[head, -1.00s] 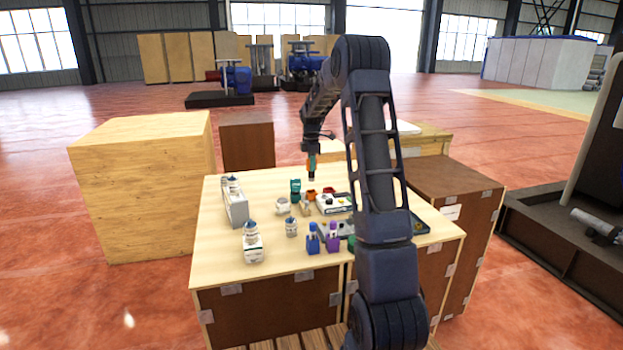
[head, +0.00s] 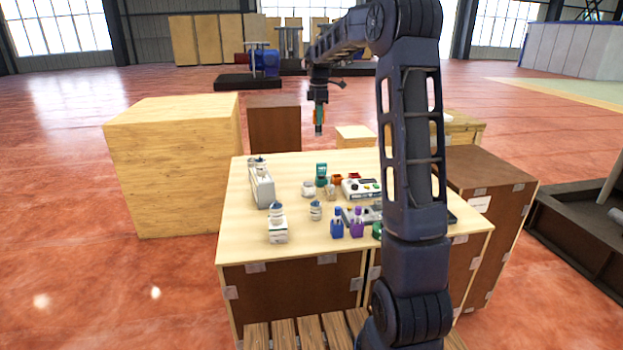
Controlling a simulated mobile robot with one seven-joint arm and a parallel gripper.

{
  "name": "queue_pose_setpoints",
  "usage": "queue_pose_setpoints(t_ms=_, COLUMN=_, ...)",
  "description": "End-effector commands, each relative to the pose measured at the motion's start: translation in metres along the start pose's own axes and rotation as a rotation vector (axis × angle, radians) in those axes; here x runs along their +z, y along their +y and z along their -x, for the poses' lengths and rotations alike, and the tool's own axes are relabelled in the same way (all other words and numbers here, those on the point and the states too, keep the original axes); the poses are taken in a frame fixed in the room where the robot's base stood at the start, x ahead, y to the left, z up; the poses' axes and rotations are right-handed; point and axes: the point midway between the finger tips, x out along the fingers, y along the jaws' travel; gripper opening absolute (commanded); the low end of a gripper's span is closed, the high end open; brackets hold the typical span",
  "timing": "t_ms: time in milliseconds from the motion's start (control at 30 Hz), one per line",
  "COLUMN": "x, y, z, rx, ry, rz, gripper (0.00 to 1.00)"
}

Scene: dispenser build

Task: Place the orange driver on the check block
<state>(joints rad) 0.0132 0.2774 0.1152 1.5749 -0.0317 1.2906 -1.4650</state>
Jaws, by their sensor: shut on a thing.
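My gripper (head: 318,101) is shut on the orange driver (head: 319,117) and holds it upright, point down, in the air. The driver shows as a small orange and teal shape with a grey lower end. It appears well above the table, in front of the far edge or beyond it in the picture; its exact depth is hard to tell. I cannot tell for sure which thing is the check block. A long grey block (head: 264,190) stands at the table's left, and a white box with coloured spots (head: 361,188) sits right of the middle.
The wooden table (head: 250,236) bears a white bottle (head: 278,228), a small jar (head: 315,211), a blue bottle (head: 337,224), a purple bottle (head: 357,224) and a teal item (head: 321,173). My arm hides the table's right part. The front left of the tabletop is clear.

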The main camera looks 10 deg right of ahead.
Motion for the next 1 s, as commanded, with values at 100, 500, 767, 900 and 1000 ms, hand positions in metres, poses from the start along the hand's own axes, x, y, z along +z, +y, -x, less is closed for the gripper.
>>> queue_pose_setpoints(t_ms=100, x=-0.027, y=-0.017, z=0.011, rx=0.000, ry=-0.001, rz=0.004, gripper=0.00)
queue_pose_setpoints(t_ms=500, x=-0.046, y=-0.031, z=-0.023, rx=-0.004, ry=-0.002, rz=0.000, gripper=0.00)
queue_pose_setpoints(t_ms=767, x=-0.046, y=-0.031, z=-0.080, rx=-0.004, ry=-0.002, rz=0.000, gripper=0.00)
queue_pose_setpoints(t_ms=900, x=-0.046, y=-0.031, z=-0.109, rx=-0.004, ry=-0.002, rz=0.000, gripper=0.00)
queue_pose_setpoints(t_ms=1000, x=-0.046, y=-0.031, z=-0.125, rx=-0.003, ry=-0.002, rz=0.000, gripper=0.00)
